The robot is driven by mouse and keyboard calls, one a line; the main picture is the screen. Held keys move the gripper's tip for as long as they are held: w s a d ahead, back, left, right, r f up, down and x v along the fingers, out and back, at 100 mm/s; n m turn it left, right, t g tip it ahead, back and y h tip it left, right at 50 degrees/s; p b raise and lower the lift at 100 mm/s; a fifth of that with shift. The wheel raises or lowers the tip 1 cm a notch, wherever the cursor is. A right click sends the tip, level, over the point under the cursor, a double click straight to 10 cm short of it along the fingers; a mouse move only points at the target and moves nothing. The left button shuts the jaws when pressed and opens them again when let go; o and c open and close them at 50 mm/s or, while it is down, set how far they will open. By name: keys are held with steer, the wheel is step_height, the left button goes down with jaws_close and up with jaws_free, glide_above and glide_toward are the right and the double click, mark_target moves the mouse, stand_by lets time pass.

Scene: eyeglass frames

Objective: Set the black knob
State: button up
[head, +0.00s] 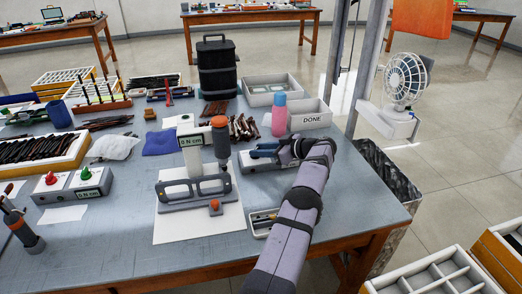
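My gripper (264,151) is at the right end of the table, pointing left, low over a small pale grey box (250,165). The box resembles the two knob boxes at the left. No black knob shows clearly; one on this box would be hidden behind my gripper. The fingers are too small and overlapped to tell whether they are open, shut or touching anything. At the left, a red knob (51,178) and a green knob (86,173) stand on their own grey boxes.
A grey fixture (172,206) with a "0 N cm" display and an orange-topped dark tool (220,135) stands left of my arm. A pink bottle (279,120) and a DONE tray (313,122) are just behind my gripper. The table (110,245) has clear room at front left.

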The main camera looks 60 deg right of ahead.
steer(key=c, duration=0.4)
steer(key=shift+d+r+m+h+b, duration=0.15)
steer(key=shift+m+h+b, duration=0.35)
steer(key=shift+b, duration=0.55)
steer(key=shift+a+h+b, duration=0.2)
steer(key=shift+h+b, duration=0.1)
steer(key=shift+b, duration=0.1)
steer(key=o, duration=1.1)
steer(key=shift+s, duration=0.15)
